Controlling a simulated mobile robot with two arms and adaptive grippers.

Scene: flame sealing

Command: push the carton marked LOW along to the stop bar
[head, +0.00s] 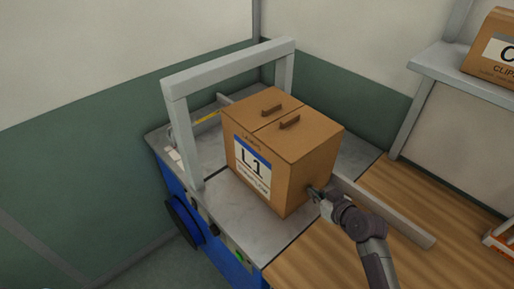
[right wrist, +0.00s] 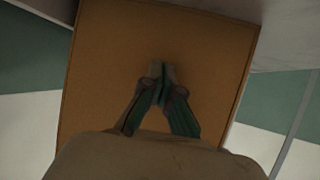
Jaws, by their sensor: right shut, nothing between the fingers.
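A brown carton (head: 262,190) stands upright on the grey top of a blue machine. Its label reads L1; I cannot make out the word LOW on it. Two brown handles show on its top. My right gripper (head: 314,193) is shut and empty, its tips at the carton's near right face, seemingly touching it. In the right wrist view the shut fingertips (right wrist: 157,72) point at the plain carton face (right wrist: 205,60). A grey frame (head: 230,67) arches over the machine behind the carton. I cannot tell which part is the stop bar. My left gripper is out of view.
A long grey rail (head: 395,218) runs along the carton's right side onto the wooden bench (head: 318,255). Another carton (head: 490,55) sits on a grey shelf (head: 440,66) at the upper right. Some grey machine top (head: 210,150) is clear beyond the carton.

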